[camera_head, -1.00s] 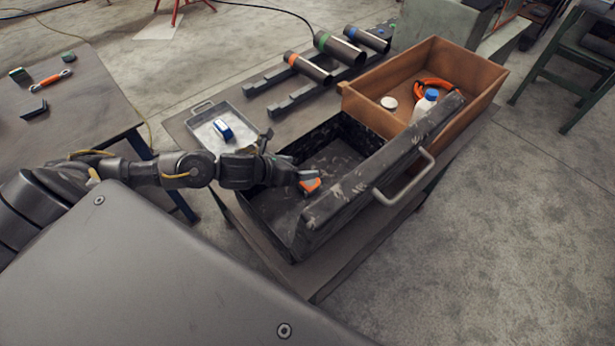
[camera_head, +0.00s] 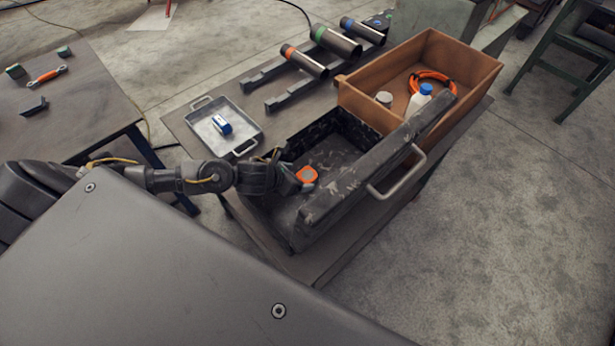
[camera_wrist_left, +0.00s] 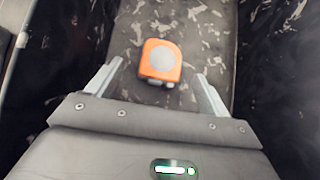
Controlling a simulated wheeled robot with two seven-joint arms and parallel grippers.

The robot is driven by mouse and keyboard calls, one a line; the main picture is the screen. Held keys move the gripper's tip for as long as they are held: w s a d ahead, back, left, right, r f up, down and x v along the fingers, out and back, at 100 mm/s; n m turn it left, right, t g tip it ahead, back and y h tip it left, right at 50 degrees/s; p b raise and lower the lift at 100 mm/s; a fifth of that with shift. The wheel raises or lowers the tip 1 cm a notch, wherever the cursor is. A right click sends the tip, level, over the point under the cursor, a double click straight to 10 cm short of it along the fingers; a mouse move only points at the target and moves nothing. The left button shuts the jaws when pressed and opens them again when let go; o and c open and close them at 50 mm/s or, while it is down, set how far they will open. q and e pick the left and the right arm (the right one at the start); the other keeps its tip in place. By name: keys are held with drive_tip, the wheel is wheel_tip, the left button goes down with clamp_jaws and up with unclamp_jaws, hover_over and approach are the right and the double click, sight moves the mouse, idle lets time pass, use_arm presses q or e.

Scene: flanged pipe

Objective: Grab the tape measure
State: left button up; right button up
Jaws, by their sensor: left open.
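An orange tape measure (camera_head: 307,175) with a grey round face lies in the black, scuffed open toolbox (camera_head: 325,222). In the left wrist view the tape measure (camera_wrist_left: 161,61) sits just ahead of the fingertips, roughly centred between them and slightly toward the left finger. My left gripper (camera_head: 296,180) reaches into the toolbox from the left, and its fingers are open and empty. In the left wrist view the left gripper (camera_wrist_left: 158,78) shows a finger on each side, with dark toolbox walls to left and right. My right gripper is not seen.
A wooden crate (camera_head: 362,103) with an orange coil, a jar and a blue-capped bottle stands behind the toolbox. A metal tray (camera_head: 200,112) holds a blue object. Several pipes (camera_head: 303,60) rest on rails behind. The toolbox handle (camera_head: 407,178) sticks out at right.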

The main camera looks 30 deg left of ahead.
sight(307, 175)
use_arm(q)
drive_tip(key=shift+w+d+p, duration=0.1)
drive_tip(key=shift+w+p, duration=0.15)
drive_tip(key=shift+p, duration=0.05)
drive_tip(key=p+x, duration=0.1)
drive_tip(key=x, duration=0.2)
drive_tip(key=shift+w+d+p, duration=0.15)
drive_tip(key=shift+p, duration=0.25)
drive_tip(key=shift+x, duration=0.75)
drive_tip(key=c, duration=0.9)
drive_tip(key=shift+c, duration=1.7)
